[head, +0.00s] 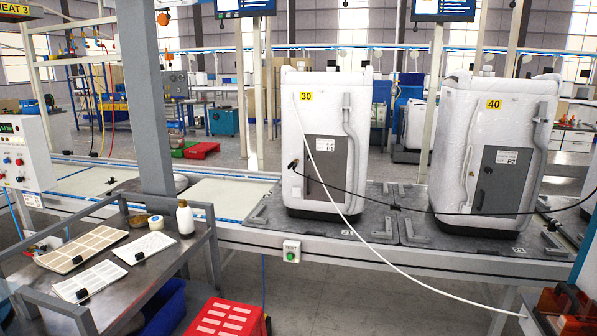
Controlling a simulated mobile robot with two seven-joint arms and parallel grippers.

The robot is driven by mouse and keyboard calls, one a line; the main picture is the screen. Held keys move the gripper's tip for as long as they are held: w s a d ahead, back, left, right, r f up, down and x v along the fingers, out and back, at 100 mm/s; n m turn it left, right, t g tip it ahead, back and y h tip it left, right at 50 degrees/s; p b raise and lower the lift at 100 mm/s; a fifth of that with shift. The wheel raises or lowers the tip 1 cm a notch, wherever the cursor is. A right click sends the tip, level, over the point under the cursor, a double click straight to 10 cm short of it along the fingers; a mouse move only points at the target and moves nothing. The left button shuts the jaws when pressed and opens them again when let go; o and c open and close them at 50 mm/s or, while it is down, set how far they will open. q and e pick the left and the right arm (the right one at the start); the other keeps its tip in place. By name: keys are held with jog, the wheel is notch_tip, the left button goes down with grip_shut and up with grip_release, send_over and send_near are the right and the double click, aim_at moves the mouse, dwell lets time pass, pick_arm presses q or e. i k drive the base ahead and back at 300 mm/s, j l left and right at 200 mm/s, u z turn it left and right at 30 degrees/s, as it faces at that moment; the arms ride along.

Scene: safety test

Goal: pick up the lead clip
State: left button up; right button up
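Neither of my grippers shows in the head view. No part is plainly marked as the lead clip. A black lead (347,190) runs from a small dark fitting (292,166) on the left side of the white-wrapped unit 30 (312,110). It droops rightward past a dark piece (395,207) between the units and crosses in front of unit 40 (457,125). Small black pieces lie on the cart's sheets: one (82,293) on the front sheet, one (139,256) on the right sheet. I cannot tell whether any of these is the lead clip.
A grey metal cart (165,262) at the left holds sheets and a white bottle (185,218). A red crate (226,318) is below. The conveyor (400,262) crosses the middle. A white cable (385,270) slants to the lower right. A control box (20,150) stands left.

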aim_at(294, 163)
jog(key=i+u, duration=0.1)
jog(key=i, duration=0.45)
jog(key=z, duration=1.8)
jog(key=i+j+u, duration=0.1)
jog(key=u, duration=0.45)
jog(key=i+j+u, duration=0.2)
jog(key=i+u, duration=0.55)
jog(key=i+j, duration=0.05)
jog(key=i, duration=0.05)
